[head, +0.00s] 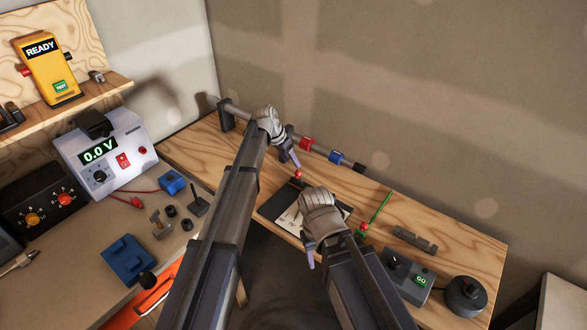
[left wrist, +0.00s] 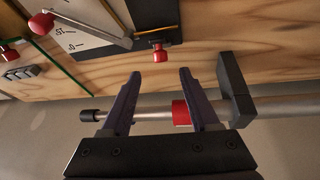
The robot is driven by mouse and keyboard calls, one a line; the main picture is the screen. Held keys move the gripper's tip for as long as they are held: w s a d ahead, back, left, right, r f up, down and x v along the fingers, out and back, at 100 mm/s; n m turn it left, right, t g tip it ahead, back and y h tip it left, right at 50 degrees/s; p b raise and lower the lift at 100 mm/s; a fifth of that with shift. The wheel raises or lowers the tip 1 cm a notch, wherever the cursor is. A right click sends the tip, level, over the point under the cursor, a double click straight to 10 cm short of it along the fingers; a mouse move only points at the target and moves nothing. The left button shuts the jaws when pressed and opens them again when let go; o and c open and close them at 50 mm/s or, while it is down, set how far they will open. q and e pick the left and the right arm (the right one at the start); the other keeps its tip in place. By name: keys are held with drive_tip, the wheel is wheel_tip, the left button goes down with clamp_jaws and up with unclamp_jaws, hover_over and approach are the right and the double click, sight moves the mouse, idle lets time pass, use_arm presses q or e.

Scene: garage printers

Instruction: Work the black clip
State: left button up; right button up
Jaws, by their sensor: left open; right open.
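A silver rod (head: 285,136) carries a red piece (head: 306,143), a blue piece (head: 335,156) and, at its right end, a black piece (head: 358,167) that looks like the black clip. In the left wrist view the black piece (left wrist: 88,116) is at the rod's left end, the red piece (left wrist: 180,113) is partly behind a finger, and the blue one is hidden. My left gripper (head: 290,158) is open and empty, near the rod left of the red piece in the head view. My right gripper (head: 325,253) is open over the bench front.
A dark bracket (head: 225,114) holds the rod. A dark plate with a paper dial (head: 288,218) and red knobs lies below the grippers. A green rod (head: 380,207), a GO box (head: 408,275) and a round black device (head: 465,296) stand to the right.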

sight(297, 172)
use_arm(q)
drive_tip(key=b+x, duration=0.6)
drive_tip(key=shift+f, duration=0.4)
drive_tip(key=shift+w+d+f+b, duration=0.2)
drive_tip(key=shift+d+f+b, duration=0.1)
drive_tip(key=shift+f+b, duration=0.25)
drive_tip(key=shift+r, duration=0.15)
clamp_jaws()
